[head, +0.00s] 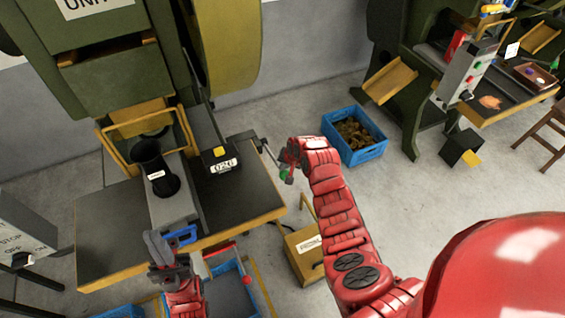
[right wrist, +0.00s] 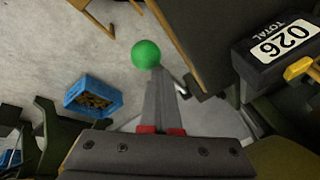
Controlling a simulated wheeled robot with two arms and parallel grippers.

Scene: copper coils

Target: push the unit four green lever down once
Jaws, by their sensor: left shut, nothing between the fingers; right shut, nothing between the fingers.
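The green lever's round knob (right wrist: 146,54) shows just beyond my right fingertips in the right wrist view. The lever's metal arm (right wrist: 184,82) runs beside the fingers toward the machine. My left gripper (head: 165,248) is shut and empty, low in front of the table.
A blue crate (head: 372,151) of copper-coloured pieces is on the floor. A yellow box (head: 303,255) is below my right arm. Another press stands at upper right.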

